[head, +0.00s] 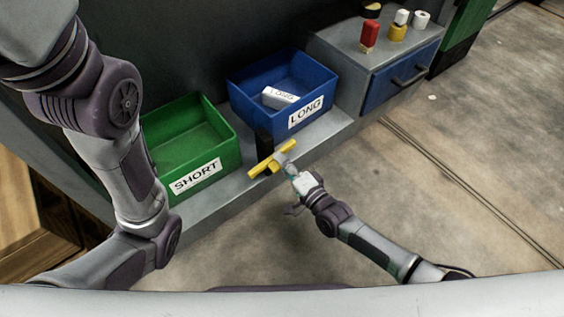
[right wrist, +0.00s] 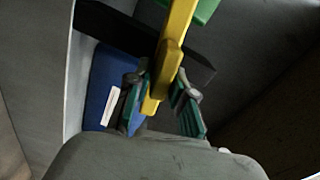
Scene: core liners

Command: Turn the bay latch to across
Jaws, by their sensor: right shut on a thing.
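The bay latch has a yellow bar (head: 262,167) in front of a dark upright post (head: 263,141), at the shelf's front edge between the two bins. In the head view the bar runs roughly parallel to that edge. My right gripper (head: 284,163) is at the bar, shut on it. In the right wrist view the yellow bar (right wrist: 179,38) comes down between the green-padded fingers of the right gripper (right wrist: 165,103) and crosses the dark post (right wrist: 112,27). My left arm is at the left of the head view; its gripper does not show.
A green bin marked SHORT (head: 222,138) and a blue bin marked LONG (head: 238,95) stand on the grey shelf (head: 325,128). A white piece (head: 279,97) lies in the blue bin. A drawer cabinet (head: 345,57) with small items stands at the right. The floor in front is mostly clear.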

